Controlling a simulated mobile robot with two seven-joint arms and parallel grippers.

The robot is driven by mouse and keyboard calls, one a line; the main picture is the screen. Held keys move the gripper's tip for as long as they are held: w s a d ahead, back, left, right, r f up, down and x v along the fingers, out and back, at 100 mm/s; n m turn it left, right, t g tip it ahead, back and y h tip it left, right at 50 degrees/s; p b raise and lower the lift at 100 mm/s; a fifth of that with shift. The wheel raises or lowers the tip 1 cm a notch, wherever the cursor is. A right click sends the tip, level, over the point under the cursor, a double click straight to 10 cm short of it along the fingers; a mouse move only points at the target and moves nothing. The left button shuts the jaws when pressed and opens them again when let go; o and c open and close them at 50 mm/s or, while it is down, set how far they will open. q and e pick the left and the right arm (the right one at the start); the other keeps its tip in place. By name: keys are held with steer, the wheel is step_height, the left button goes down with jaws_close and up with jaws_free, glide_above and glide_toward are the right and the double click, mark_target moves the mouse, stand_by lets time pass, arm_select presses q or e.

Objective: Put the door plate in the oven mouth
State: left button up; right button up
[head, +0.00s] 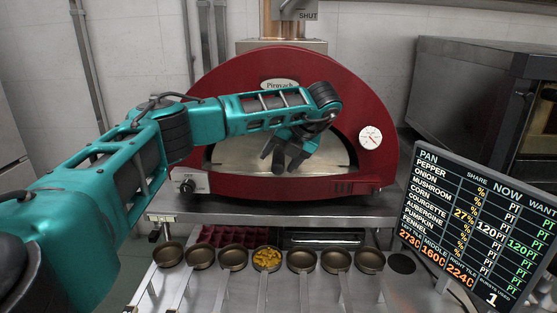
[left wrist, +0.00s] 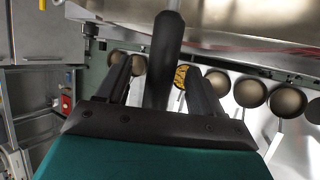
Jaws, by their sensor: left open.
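The door plate (head: 236,154) is a pale steel sheet standing in the arched mouth of the red oven (head: 235,90) and filling most of it. My left gripper (head: 287,158) is in front of the plate, right of its middle. The left wrist view shows its two dark fingers (left wrist: 163,85) spread apart, with a thick black bar (left wrist: 166,50) between them. The bar looks like the plate's handle, with gaps on both sides. The steel plate also shows along the top of that view (left wrist: 250,18). My forearm hides part of the oven front. My right gripper is out of view.
A row of several small pans (head: 301,261) lies on the steel counter below the oven, one with yellow pieces. A dark red divided tray (head: 226,236) sits behind them. A display board (head: 485,232) stands at right. A dark second oven (head: 470,95) stands behind it.

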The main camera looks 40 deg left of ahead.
arm_select(q)
steer(key=v, duration=1.1)
steer(key=shift+d+r+p, duration=0.2)
steer(key=shift+r+p, duration=0.1)
steer(key=shift+s, duration=0.1)
